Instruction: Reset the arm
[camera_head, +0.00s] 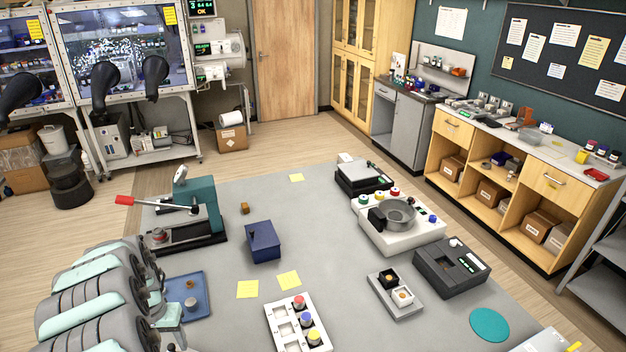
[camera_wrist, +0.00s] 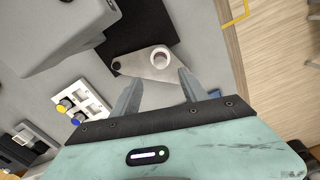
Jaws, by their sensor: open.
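My arm (camera_head: 100,295), grey and mint green, reaches in from the lower left in the head view. Its fingers cannot be made out clearly there. In the wrist view my gripper (camera_wrist: 160,75) is open, with two grey fingers apart and nothing held between them. Beyond the fingertips a flat metal plate (camera_wrist: 150,66) carries a small pale ring (camera_wrist: 160,57). A dark rectangular surface (camera_wrist: 140,30) lies under the plate. In the head view a teal lever press (camera_head: 203,205) with a red handle (camera_head: 124,200) stands beyond my arm.
A blue tray (camera_head: 203,310) lies close beside my arm. A dark blue box (camera_head: 263,240) and a white panel with coloured caps (camera_head: 283,318) stand to the right. Machines including a white one with a bowl (camera_head: 405,238) stand farther right. The table's middle (camera_head: 315,215) is clear.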

